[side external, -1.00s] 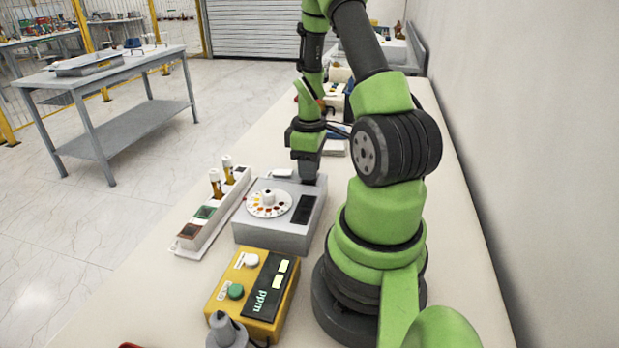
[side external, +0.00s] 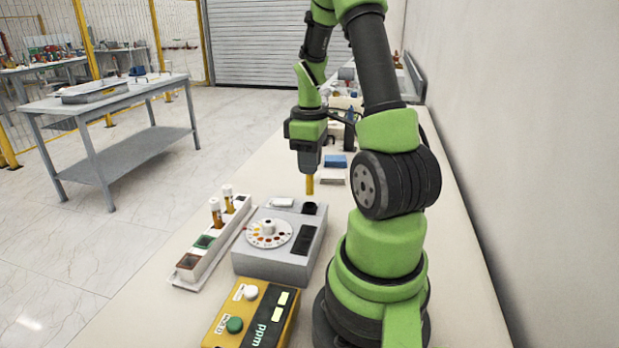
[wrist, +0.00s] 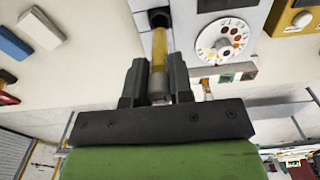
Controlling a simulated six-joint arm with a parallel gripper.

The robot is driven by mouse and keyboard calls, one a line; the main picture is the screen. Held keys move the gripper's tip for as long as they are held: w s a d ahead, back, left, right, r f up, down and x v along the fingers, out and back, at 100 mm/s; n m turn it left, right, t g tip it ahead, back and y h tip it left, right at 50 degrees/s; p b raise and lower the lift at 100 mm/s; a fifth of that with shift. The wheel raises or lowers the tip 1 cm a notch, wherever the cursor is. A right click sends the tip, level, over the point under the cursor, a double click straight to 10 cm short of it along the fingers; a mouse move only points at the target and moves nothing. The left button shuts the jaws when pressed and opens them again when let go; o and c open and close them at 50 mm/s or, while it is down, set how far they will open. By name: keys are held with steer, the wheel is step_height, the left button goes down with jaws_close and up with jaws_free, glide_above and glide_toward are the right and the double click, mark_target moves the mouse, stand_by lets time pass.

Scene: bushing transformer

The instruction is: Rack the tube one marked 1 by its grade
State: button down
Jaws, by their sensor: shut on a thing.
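My gripper (side external: 310,165) is shut on an amber tube (side external: 310,186), which hangs upright, its lower end just above the black round socket (side external: 310,208) of the grey tester box (side external: 275,262). In the wrist view the tube (wrist: 159,48) sits between the two dark fingers of my gripper (wrist: 158,75), near the socket (wrist: 158,17). No mark on it can be read. The colour disc (side external: 268,234) is on the tester's top. A white rack (side external: 192,272) stands left of the tester, with dark and green squares and two white-capped amber tubes (side external: 221,203) at its far end.
A yellow ppm box (side external: 228,318) with a green and a white button sits in front of the tester. Blue and white blocks (side external: 336,160) lie behind it. The bench left of the rack is clear.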

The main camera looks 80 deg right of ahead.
steer(key=shift+r, duration=0.75)
steer(key=shift+w+r, duration=0.1)
steer(key=shift+w, duration=0.15)
steer(key=w+a+n, duration=0.5)
steer(key=w, duration=0.5)
steer(key=n, duration=0.4)
glide_above(220, 233)
steer(key=w+a, duration=0.1)
steer(key=a, duration=0.2)
steer(key=shift+w+a+f, duration=0.1)
steer(key=shift+w+f, duration=0.05)
steer(key=shift+f, duration=2.5)
steer(key=shift+w+a+f, duration=0.1)
steer(key=shift+w+f, duration=0.05)
steer(key=shift+f, duration=2.5)
steer(key=shift+f, duration=0.15)
steer(key=c, duration=1)
jaws_free()
